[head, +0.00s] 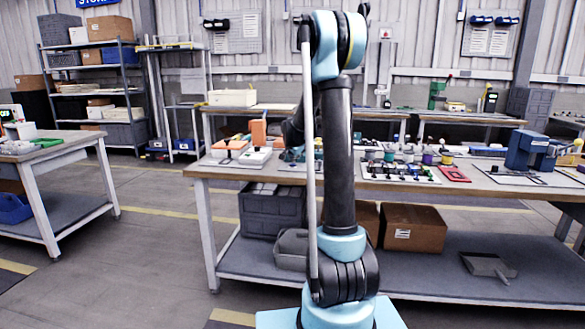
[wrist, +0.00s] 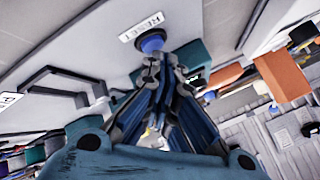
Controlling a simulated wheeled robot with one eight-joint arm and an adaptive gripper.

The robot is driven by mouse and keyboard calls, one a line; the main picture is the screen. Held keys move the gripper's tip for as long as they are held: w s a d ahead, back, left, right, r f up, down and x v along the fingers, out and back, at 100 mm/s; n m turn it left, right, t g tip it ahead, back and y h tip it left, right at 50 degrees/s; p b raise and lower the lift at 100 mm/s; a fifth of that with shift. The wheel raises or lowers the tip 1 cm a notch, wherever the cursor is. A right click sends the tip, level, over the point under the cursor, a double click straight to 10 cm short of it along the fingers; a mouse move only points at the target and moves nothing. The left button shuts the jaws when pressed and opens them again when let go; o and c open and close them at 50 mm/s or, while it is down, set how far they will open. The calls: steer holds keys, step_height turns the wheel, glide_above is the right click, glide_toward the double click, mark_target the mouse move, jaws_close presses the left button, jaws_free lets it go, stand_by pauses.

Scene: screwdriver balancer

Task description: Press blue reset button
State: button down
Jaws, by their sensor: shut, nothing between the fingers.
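The blue reset button (wrist: 152,40) shows in the wrist view, beside a white label reading RESET (wrist: 142,26) on a pale panel (wrist: 75,40). My gripper (wrist: 160,62) is shut and empty. Its fingertips are right at the button's near edge and cover part of it in this view. I cannot tell whether they touch it or whether it is pressed in. In the head view my arm's column hides much of this area, and I cannot make out the button there.
In the head view, the workbench (head: 470,205) holds white boxes with orange parts (head: 258,132), a red tray (head: 453,173) and a blue device (head: 530,150). In the wrist view, a grey raised frame (wrist: 55,78) is left of my fingers and an orange block (wrist: 283,75) is right.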

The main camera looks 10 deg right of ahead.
steer(key=shift+r, duration=0.4)
steer(key=shift+r, duration=2.55)
